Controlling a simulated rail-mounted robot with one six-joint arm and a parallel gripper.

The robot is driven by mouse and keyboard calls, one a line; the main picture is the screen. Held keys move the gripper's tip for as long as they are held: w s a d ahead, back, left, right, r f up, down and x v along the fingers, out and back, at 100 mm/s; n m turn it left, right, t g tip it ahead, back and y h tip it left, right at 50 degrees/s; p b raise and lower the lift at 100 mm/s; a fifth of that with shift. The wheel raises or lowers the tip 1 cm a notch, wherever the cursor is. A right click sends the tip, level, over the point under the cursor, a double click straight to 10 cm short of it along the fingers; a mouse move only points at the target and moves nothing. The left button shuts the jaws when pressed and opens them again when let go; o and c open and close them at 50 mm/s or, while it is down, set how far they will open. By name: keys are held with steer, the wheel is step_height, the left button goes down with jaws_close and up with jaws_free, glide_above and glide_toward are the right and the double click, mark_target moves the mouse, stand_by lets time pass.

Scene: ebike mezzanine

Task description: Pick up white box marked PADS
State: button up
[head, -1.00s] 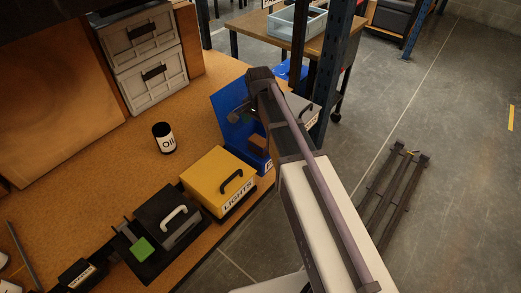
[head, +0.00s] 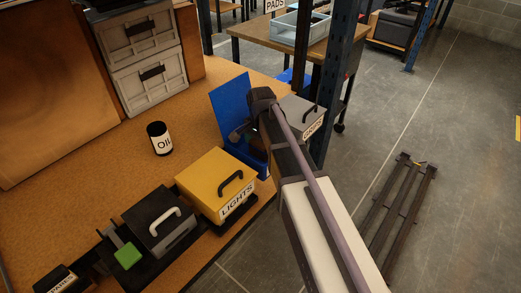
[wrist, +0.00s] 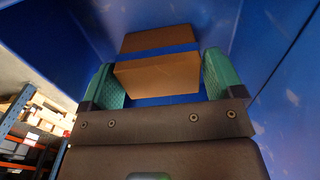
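A white label reading PADS (head: 275,5) shows at the top edge of the head view, beyond the far table; the body it belongs to is mostly cut off. My gripper (wrist: 160,85) reaches into an open blue box (head: 231,103), whose walls fill much of the wrist view (wrist: 275,40). Its two green fingers stand apart, on either side of a tan box with a blue band (wrist: 158,75). Whether they touch it I cannot tell. No PADS marking shows on the tan box. In the head view my arm hides the fingertips.
A yellow LIGHTS case (head: 215,182), a black case (head: 160,220) and an Oil can (head: 160,139) stand on the workbench (head: 100,165). A grey case (head: 301,118) sits behind my arm. A dark blue upright (head: 335,80) rises close by. The far table (head: 255,28) holds a pale tray (head: 297,26).

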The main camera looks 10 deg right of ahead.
steer(key=c, duration=0.7)
